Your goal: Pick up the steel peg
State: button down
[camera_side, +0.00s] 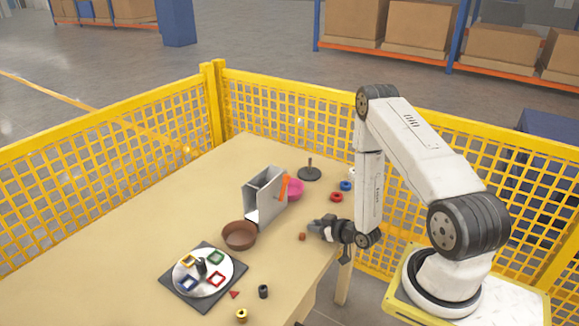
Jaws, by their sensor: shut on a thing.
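My gripper (317,229) is low over the right edge of the table, reaching left from the end of my arm. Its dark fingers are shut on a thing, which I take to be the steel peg. The peg is too small and too much covered by the fingers to make out its shape or tilt. I cannot tell whether it touches the table. A small reddish-brown cube (302,236) lies just left of the fingertips.
A round plate with coloured frames (217,285) is at front left. Red (337,197) and blue rings (346,186) lie behind. Yellow fencing (150,155) borders the table.

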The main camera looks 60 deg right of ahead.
jog(key=shift+r, duration=0.15)
notch_tip(320, 180, up, 10)
jog(key=shift+f, duration=0.2)
dwell(0.5)
